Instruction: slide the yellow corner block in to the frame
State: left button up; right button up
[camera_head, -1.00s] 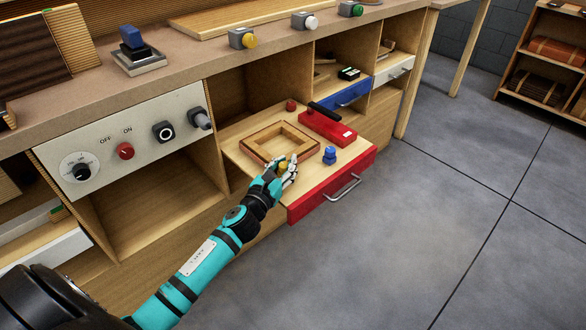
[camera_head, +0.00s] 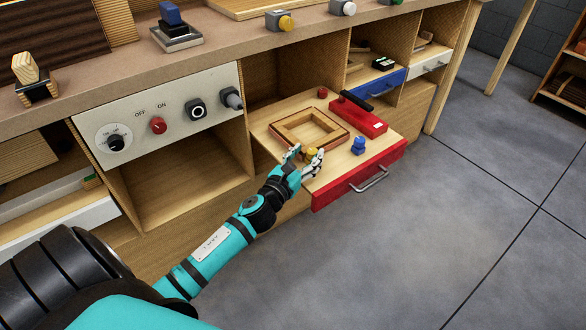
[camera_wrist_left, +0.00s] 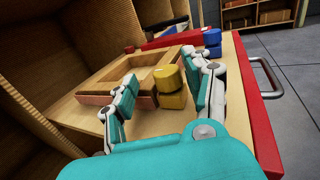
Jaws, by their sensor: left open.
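The wooden frame (camera_head: 310,130) lies on the open red-fronted drawer (camera_head: 335,180); it also shows in the left wrist view (camera_wrist_left: 122,72). The yellow corner block (camera_wrist_left: 172,88) stands on the drawer board close to the frame's near side; in the head view it is a small yellow spot (camera_head: 312,153). My left gripper (camera_head: 305,156) is open, and its fingers stand on either side of the yellow block in the left wrist view (camera_wrist_left: 160,98). A gap shows between the left finger and the block; whether the right finger touches it I cannot tell. My right gripper is not in view.
A blue block (camera_head: 358,145) stands right of the yellow one. A red block (camera_head: 323,93) stands behind the frame, and a red tool with a black handle (camera_head: 362,116) lies to its right. The drawer handle (camera_head: 369,180) sticks out in front. Cabinet walls rise to the left.

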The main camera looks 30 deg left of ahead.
pick_arm(q)
jog(key=s, duration=0.9)
jog(key=shift+s+d, duration=0.15)
jog(key=shift+s, duration=0.25)
